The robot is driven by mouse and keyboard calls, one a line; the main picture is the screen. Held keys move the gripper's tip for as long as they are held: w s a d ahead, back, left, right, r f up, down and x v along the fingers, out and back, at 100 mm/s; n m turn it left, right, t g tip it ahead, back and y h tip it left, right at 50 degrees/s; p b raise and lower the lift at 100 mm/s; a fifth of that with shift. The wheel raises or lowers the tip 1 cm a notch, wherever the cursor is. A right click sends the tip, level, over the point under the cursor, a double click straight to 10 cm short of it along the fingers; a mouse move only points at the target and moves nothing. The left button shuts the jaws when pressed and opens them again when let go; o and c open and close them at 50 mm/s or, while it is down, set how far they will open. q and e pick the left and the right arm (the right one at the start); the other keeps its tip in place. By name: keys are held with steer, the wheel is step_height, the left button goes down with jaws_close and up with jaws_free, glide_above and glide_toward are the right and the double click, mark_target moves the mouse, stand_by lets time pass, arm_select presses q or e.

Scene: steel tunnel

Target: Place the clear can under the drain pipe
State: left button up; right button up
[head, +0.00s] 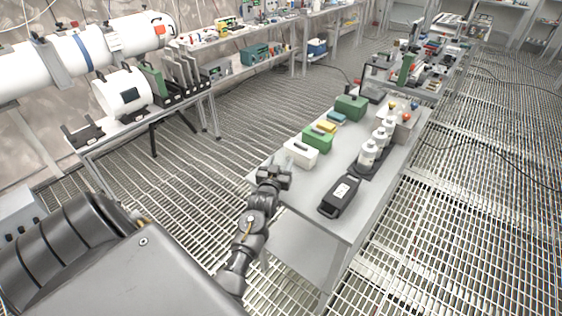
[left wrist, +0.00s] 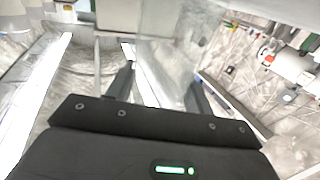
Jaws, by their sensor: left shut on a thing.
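My left gripper (head: 274,174) is at the near left edge of the grey table in the head view. The left wrist view shows its two dark fingers (left wrist: 162,92) on either side of a clear, see-through can (left wrist: 168,50), and it is shut on the can. In the head view the can is faint, just beyond the fingers. I cannot make out a drain pipe for certain in either view. My right gripper is not in view.
The grey table (head: 335,217) carries a white box (head: 301,152), a green box (head: 317,138), white bottles (head: 367,154) and a black case (head: 339,195). A large white cylinder (head: 110,40) runs at upper left above a bench. Open grating floor lies between.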

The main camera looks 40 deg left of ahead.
arm_select(q)
steer(key=shift+f, duration=0.1)
steer(key=shift+f, duration=0.15)
steer(key=o, duration=1)
steer(key=shift+o, duration=0.2)
steer(key=shift+f+b, duration=0.15)
steer(key=shift+b, duration=0.4)
steer(key=b+v, duration=0.2)
steer(key=v, duration=0.8)
steer(key=shift+s+f, duration=0.25)
steer(key=shift+s, duration=0.15)
